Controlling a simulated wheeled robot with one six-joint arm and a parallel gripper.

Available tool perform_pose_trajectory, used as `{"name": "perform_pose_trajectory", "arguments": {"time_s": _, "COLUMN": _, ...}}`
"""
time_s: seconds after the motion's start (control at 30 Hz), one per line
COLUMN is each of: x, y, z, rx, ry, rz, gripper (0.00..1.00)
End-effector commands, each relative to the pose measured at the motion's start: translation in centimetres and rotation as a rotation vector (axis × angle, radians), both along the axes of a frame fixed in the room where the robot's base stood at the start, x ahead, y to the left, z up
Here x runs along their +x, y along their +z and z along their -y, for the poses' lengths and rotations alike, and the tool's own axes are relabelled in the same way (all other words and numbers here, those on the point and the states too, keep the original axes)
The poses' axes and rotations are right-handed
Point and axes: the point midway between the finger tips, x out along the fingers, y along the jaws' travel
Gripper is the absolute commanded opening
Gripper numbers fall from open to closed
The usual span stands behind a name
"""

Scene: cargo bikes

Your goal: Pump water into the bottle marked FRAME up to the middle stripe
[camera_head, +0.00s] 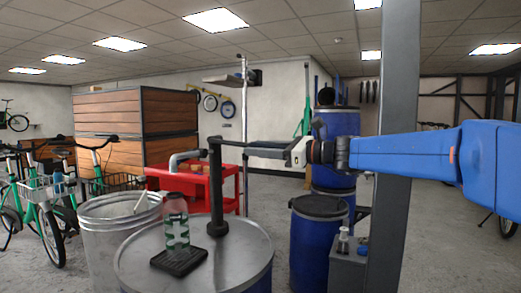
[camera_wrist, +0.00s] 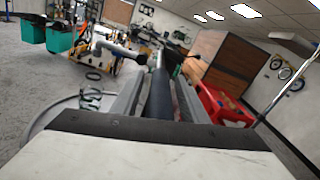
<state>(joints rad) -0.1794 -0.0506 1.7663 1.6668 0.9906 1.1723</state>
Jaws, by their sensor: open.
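A bottle (camera_head: 176,222) with a reddish upper part and a green-and-white lower part stands upright on a black pad (camera_head: 180,262) on the drum lid. Its lettering, stripes and water level are too small to read. A dark hand pump (camera_head: 217,195) rises from the lid beside it, with its grey spout (camera_head: 186,155) turned left above the bottle. The pump's lever (camera_head: 232,142) points right, toward my gripper (camera_head: 252,148). In the wrist view, the dark lever (camera_wrist: 160,92) lies between the two fingers of my open gripper (camera_wrist: 160,98), with narrow gaps beside it.
The drum lid (camera_head: 130,258) carries the pump and bottle. A metal bin (camera_head: 105,240) stands left, a red workbench (camera_head: 160,182) behind. Blue barrels (camera_head: 318,250) and a grey pillar (camera_head: 398,200) stand right. Green bikes (camera_head: 45,215) are far left. Open floor shows beyond the pillar.

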Motion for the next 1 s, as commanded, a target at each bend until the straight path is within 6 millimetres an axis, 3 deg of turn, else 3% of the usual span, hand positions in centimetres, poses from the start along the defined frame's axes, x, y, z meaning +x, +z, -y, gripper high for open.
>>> {"name": "perform_pose_trajectory", "arguments": {"time_s": 0.17, "x": 0.0, "y": 0.0, "z": 0.0, "rx": 0.000, "ry": 0.000, "rz": 0.000, "gripper": 0.38}}
{"name": "perform_pose_trajectory", "arguments": {"time_s": 0.3, "x": 0.0, "y": 0.0, "z": 0.0, "rx": 0.000, "ry": 0.000, "rz": 0.000, "gripper": 0.04}}
{"name": "perform_pose_trajectory", "arguments": {"time_s": 0.33, "x": 0.0, "y": 0.0, "z": 0.0, "rx": 0.000, "ry": 0.000, "rz": 0.000, "gripper": 0.00}}
{"name": "perform_pose_trajectory", "arguments": {"time_s": 0.67, "x": 0.0, "y": 0.4, "z": 0.1, "rx": -0.018, "ry": 0.000, "rz": -0.007, "gripper": 0.00}}
{"name": "perform_pose_trajectory", "arguments": {"time_s": 1.0, "x": 0.0, "y": 3.2, "z": 0.0, "rx": -0.154, "ry": -0.001, "rz": -0.058, "gripper": 0.00}}
